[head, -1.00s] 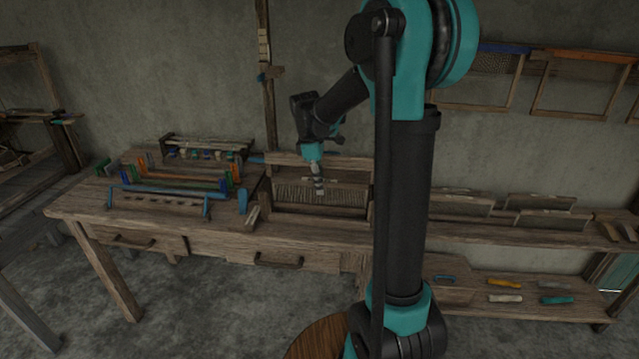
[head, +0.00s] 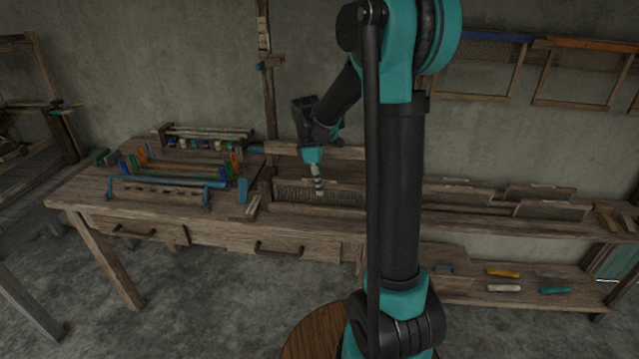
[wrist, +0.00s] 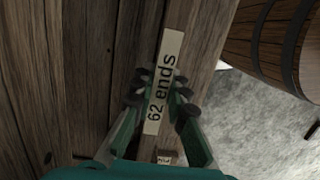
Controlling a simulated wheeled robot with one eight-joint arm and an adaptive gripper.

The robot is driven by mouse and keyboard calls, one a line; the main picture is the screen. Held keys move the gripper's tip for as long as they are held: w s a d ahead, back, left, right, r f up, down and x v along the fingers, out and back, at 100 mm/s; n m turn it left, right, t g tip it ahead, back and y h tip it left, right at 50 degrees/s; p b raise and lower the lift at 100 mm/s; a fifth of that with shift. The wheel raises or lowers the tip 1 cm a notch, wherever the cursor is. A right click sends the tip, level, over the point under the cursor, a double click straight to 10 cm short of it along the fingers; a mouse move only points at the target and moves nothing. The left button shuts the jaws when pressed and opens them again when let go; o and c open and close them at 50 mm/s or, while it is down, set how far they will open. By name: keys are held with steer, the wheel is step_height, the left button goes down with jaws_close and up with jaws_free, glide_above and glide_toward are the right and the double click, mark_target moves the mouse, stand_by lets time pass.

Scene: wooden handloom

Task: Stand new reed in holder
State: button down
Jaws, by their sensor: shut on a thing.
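My gripper (head: 318,188) points down over the back right of the bench. It is shut on the new reed, whose comb of fine wires (head: 340,197) shows low at the bench's back edge in the head view. In the wrist view, the reed's pale top strip (wrist: 164,80), marked "62 ends", lies between my fingertips (wrist: 162,90). A wooden holder post (head: 266,193) stands at the reed's left end. The reed's right end is hidden behind my arm. I cannot tell whether its lower edge rests on the holder's base.
Framed reeds (head: 548,209) stand on the long shelf to the right. A blue-barred rack (head: 170,182) and colored pieces fill the bench's left side. A barrel (wrist: 275,45) shows at upper right in the wrist view. The floor before the bench is clear.

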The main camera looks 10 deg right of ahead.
steer(key=c, duration=1.4)
jaws_free()
steer(key=shift+c, duration=0.2)
step_height(320, 180, up, 12)
steer(key=a, duration=0.1)
steer(key=shift+w+a, duration=0.3)
steer(key=shift+a, duration=0.05)
